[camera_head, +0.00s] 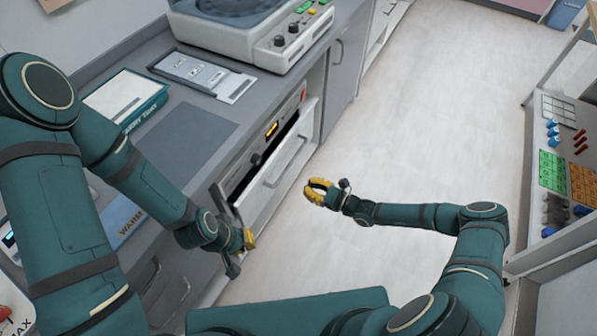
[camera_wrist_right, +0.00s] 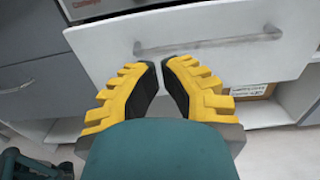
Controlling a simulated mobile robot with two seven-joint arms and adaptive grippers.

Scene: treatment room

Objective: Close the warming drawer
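The warming drawer (camera_head: 262,190) is in the cabinet front under the worktop in the head view. It stands partly open, with a dark gap behind its pale front. The front and its bar handle also fill the upper part of the right wrist view (camera_wrist_right: 215,62). My right gripper (camera_head: 314,190) is in front of the drawer, apart from its handle. Its yellow fingers are apart with nothing between them, pointing at the drawer front in the wrist view (camera_wrist_right: 162,72). My left gripper (camera_head: 248,240) is near the drawer's near end; its fingers are seen edge-on and partly hidden.
A control panel with an orange display (camera_head: 271,130) sits above the drawer. The worktop holds a grey machine (camera_head: 240,45), a tray (camera_head: 203,74) and a box (camera_head: 130,100). The pale floor (camera_head: 430,120) between is clear.

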